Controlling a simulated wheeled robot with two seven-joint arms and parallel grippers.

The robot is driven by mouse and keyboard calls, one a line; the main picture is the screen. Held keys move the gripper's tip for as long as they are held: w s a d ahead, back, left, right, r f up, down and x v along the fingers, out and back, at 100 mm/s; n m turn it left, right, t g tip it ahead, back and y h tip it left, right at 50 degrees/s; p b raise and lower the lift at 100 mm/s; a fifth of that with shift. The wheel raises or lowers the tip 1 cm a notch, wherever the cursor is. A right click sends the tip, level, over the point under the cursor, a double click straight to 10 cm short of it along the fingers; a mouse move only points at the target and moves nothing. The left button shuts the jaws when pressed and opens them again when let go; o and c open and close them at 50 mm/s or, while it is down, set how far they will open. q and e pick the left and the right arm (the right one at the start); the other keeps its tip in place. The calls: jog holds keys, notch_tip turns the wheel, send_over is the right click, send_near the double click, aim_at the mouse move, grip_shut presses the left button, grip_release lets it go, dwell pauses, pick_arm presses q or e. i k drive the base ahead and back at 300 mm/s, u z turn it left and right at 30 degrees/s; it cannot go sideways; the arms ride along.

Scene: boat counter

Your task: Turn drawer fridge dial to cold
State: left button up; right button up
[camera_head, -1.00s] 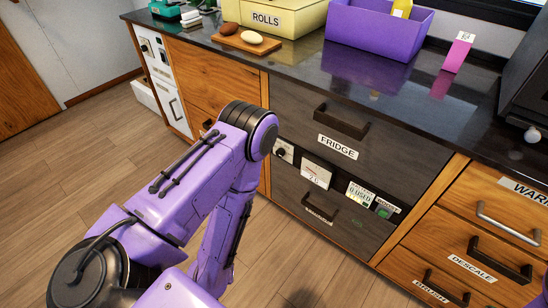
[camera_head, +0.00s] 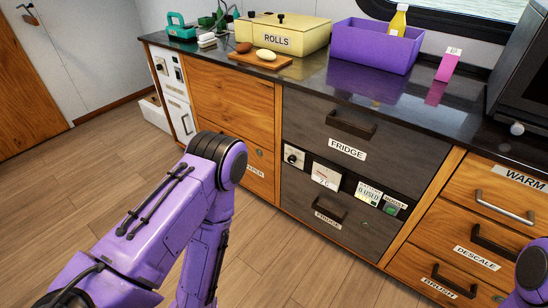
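The drawer fridge has two dark grey drawers labelled FRIDGE, the upper drawer (camera_head: 300,112) and the lower drawer (camera_head: 300,205), both shut. Between them runs a control strip. The dial (camera_head: 293,157) is a dark knob on a white plate at the strip's left end; its setting is too small to read. Right of it are a white display (camera_head: 325,175), a "0 USED" panel (camera_head: 367,193) and a green boost button (camera_head: 390,208). My purple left arm stands left of the fridge, but its gripper is out of view. Only a bit of my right arm shows at the lower right edge.
The dark counter (camera_head: 290,75) holds a yellow ROLLS box (camera_head: 290,40), a board with two rounded items, a purple bin (camera_head: 370,55) with a bottle, and a pink carton (camera_head: 448,65). Wooden drawers (camera_head: 475,215) flank the fridge. The floor in front is clear.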

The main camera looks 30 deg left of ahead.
aim_at(292, 159)
jog(key=u, duration=0.35)
jog(key=i, duration=1.05)
jog(key=z, duration=0.05)
